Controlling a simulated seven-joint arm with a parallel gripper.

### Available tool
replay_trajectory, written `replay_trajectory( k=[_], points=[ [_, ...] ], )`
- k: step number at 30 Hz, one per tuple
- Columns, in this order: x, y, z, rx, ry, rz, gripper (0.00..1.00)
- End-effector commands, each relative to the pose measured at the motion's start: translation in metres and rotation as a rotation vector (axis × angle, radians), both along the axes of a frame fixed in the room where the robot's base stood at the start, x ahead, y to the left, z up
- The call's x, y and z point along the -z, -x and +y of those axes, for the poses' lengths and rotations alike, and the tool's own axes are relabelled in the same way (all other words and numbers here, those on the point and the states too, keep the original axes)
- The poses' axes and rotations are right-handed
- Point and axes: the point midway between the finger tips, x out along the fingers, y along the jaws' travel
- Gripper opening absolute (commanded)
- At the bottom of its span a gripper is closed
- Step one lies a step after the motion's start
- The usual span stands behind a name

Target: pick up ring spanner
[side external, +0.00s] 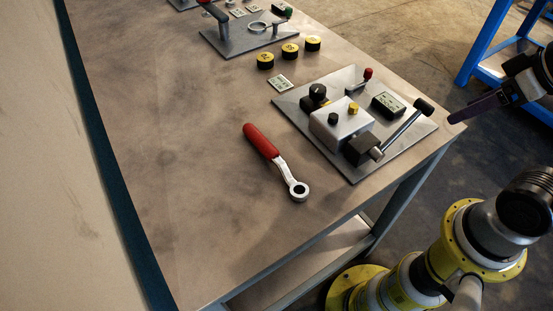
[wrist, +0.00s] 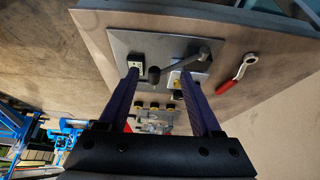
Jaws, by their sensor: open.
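The ring spanner (side external: 276,162) lies flat on the table, with a red handle and a metal shank ending in a ring towards the table's near edge. It also shows at the right of the wrist view (wrist: 237,74), outside the space between my fingers. My gripper (wrist: 165,75) is open and empty, its two dark purple fingers apart in front of a control panel. In the side view my gripper (side external: 462,115) is at the right edge, beyond the table and well apart from the spanner. Part of it is cut off by the frame.
A grey plate (side external: 358,174) with a control box, knobs and a black-ended lever (side external: 408,122) stands between my gripper and the spanner. Yellow-topped black discs (side external: 290,50) and another plate (side external: 240,42) lie farther back. The table (side external: 180,150) left of the spanner is clear.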

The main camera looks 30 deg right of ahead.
Motion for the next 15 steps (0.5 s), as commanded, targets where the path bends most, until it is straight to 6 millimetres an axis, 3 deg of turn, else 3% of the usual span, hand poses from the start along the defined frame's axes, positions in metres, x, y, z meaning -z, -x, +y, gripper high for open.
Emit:
replay_trajectory(
  k=[9,15],
  points=[
    [-0.001,0.002,0.000,0.054,-0.030,0.013,0.65],
    [-0.049,-0.030,0.007,0.173,-0.114,0.020,0.65]
  ],
)
